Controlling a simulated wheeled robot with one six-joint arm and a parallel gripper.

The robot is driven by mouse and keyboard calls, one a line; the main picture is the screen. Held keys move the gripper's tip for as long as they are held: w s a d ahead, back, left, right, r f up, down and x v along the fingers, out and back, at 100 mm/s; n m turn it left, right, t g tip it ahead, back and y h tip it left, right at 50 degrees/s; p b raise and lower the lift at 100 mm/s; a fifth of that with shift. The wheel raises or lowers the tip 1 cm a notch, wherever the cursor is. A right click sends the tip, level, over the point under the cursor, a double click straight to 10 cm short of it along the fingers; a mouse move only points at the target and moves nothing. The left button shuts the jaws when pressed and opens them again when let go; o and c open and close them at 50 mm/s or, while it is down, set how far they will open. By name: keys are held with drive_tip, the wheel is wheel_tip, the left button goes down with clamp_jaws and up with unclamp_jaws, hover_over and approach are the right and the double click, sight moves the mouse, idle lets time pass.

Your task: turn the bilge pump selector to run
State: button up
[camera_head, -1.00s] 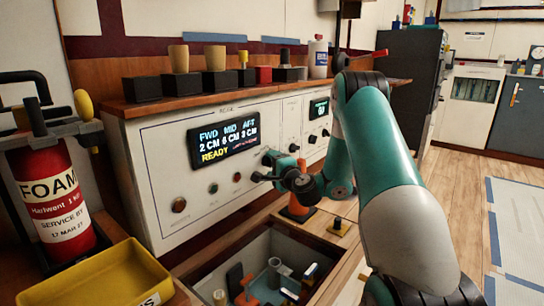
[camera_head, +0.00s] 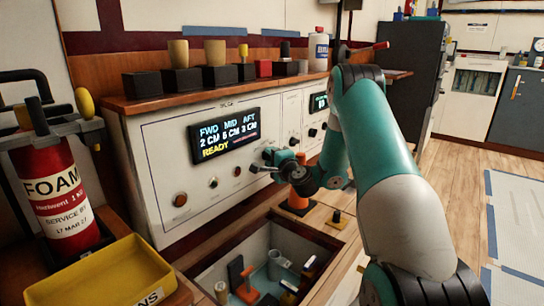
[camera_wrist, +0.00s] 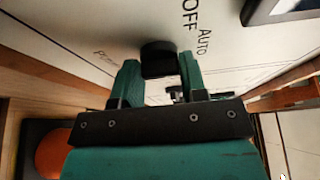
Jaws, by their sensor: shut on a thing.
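The black selector knob (camera_wrist: 158,58) is on the white panel, with the words OFF and AUTO printed near it in the wrist view. A smaller marking to its left is too blurred to read. My gripper (camera_wrist: 160,76) has its two green fingers on either side of the knob and is shut on it. In the head view my gripper (camera_head: 270,162) is at the panel, right of and below the display (camera_head: 224,134). The display reads FWD 2 CM, MID 6 CM, AFT 3 CM, READY. Which way the knob points is hidden.
An open hatch (camera_head: 200,275) with parts inside lies below the panel. A yellow tray (camera_head: 100,275) and a foam extinguisher (camera_head: 55,190) are at left. Blocks and a bottle (camera_head: 318,50) stand on the shelf above.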

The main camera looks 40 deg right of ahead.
drive_tip(key=shift+d+r+m+g+y+p, duration=0.1)
drive_tip(key=shift+m+g+y+p, duration=0.35)
drive_tip(key=shift+m+p, duration=1.5)
drive_tip(key=shift+a+r+m+g+y+p, duration=0.1)
drive_tip(key=shift+m+g+y+p, duration=0.3)
drive_tip(key=shift+p, duration=3.2)
drive_tip(key=shift+d+r+m+g+y+p, duration=0.1)
drive_tip(key=shift+m+g+y+p, duration=0.35)
drive_tip(key=shift+m+p, duration=1.5)
drive_tip(key=shift+f+n+p, duration=0.1)
drive_tip(key=shift+n+p, duration=0.6)
drive_tip(key=shift+p, duration=0.2)
drive_tip(key=o, duration=0.9)
